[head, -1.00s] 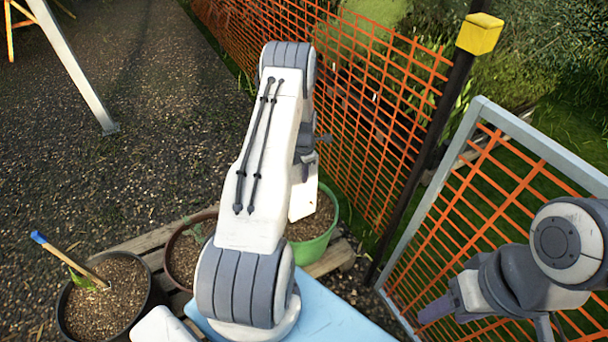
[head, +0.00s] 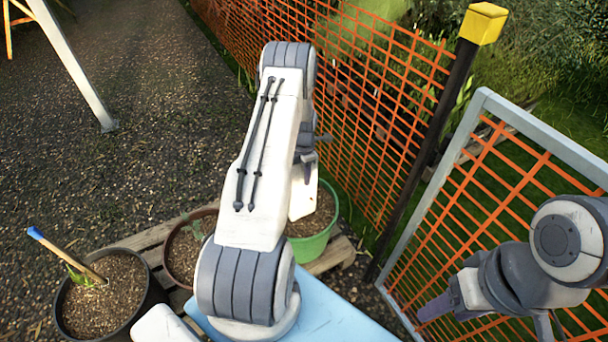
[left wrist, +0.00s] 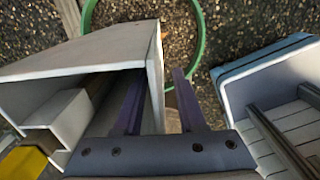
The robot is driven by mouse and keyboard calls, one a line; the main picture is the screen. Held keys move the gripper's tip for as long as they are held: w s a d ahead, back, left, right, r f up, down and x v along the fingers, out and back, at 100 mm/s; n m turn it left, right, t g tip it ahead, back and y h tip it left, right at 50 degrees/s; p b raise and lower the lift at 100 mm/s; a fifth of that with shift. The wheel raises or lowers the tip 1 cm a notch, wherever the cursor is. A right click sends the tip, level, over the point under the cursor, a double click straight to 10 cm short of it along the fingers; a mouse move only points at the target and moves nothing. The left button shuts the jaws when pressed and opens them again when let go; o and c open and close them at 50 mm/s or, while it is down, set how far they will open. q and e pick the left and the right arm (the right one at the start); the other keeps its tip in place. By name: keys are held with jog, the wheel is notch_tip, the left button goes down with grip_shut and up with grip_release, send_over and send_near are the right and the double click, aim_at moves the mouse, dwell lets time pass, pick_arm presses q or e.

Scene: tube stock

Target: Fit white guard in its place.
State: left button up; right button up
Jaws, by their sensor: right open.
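The white guard (left wrist: 90,45) is a hollow, square-sided tube. Its open end faces the left wrist camera at the left of that view. One finger of my left gripper (left wrist: 160,98) is inside the tube and the other outside, with the guard's wall between them. In the head view, part of the guard (head: 303,197) shows below my left gripper (head: 312,150), in front of the green pot (head: 333,215); my arm hides much of it. The guard's far end is hidden. My right gripper (head: 436,307) is open and empty at lower right.
A pale blue crate (left wrist: 222,85) with grey bars stands right of the left gripper. A black pot (head: 153,292) holds a blue-tipped stake (head: 65,256). A brown pot (head: 172,248) holds a small plant. Orange mesh fencing (head: 350,110) and a grey-framed panel (head: 540,140) border the right.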

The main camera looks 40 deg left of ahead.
pick_arm(q)
notch_tip(320, 180, up, 10)
jog(key=shift+r, duration=0.2)
dwell(0.4)
dwell(0.4)
